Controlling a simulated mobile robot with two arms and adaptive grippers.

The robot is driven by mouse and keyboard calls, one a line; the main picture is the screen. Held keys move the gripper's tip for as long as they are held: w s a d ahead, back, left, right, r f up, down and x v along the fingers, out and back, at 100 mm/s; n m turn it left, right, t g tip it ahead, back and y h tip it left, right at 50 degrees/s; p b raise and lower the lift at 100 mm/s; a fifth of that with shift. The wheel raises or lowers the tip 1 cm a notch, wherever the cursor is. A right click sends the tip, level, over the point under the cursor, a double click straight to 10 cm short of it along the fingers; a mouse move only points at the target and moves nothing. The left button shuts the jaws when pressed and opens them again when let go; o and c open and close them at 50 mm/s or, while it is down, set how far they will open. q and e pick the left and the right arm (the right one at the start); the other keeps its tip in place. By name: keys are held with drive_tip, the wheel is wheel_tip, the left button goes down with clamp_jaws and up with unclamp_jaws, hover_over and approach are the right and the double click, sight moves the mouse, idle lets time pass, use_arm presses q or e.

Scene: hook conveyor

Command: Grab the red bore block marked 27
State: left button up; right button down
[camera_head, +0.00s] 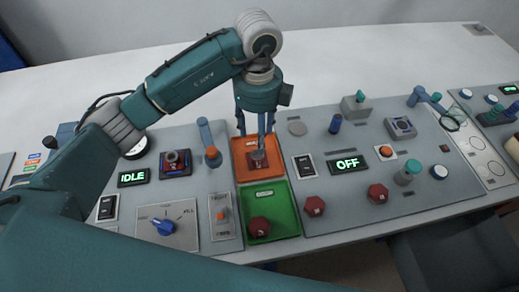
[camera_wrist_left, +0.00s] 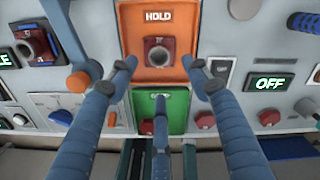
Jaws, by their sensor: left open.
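A red block with a round bore (camera_wrist_left: 158,52) lies in the orange tray (camera_wrist_left: 175,15) labelled HOLD. In the head view this block (camera_head: 259,160) shows low in the orange tray (camera_head: 242,172), partly behind my fingers. My left gripper (camera_head: 256,138) points down over that tray, its fingers spread and empty. In the wrist view the fingertips (camera_wrist_left: 160,72) are apart on the near side of the block, not closed on it. A second red bored block (camera_head: 176,162) sits on a dark fixture at the left; it also shows in the wrist view (camera_wrist_left: 39,45). I cannot read a 27 on either block.
A green tray (camera_head: 280,191) adjoins the orange one and holds a dark red piece (camera_head: 260,227). Two red hexagonal pieces (camera_head: 315,205) (camera_head: 378,193) lie on the panel to the right. A blue post with an orange end (camera_head: 207,137) stands just left of the trays.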

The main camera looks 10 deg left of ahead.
sight(258, 159)
use_arm(q)
drive_tip(key=shift+s+f, duration=0.25)
drive_tip(key=shift+f, duration=1.35)
wheel_tip(258, 159, down, 5)
drive_tip(key=shift+w+p, duration=0.15)
drive_tip(key=shift+p, duration=1.05)
drive_tip(key=shift+f, duration=0.25)
drive_tip(key=shift+c, duration=1.3)
drive_tip(key=c, duration=0.8)
clamp_jaws()
use_arm(e)
drive_tip(key=r, duration=0.1)
drive_tip(key=s+r, duration=0.1)
drive_tip(key=shift+s+a+r, duration=0.1)
drive_tip(key=shift+a+r, duration=0.1)
drive_tip(key=shift+r, duration=0.1)
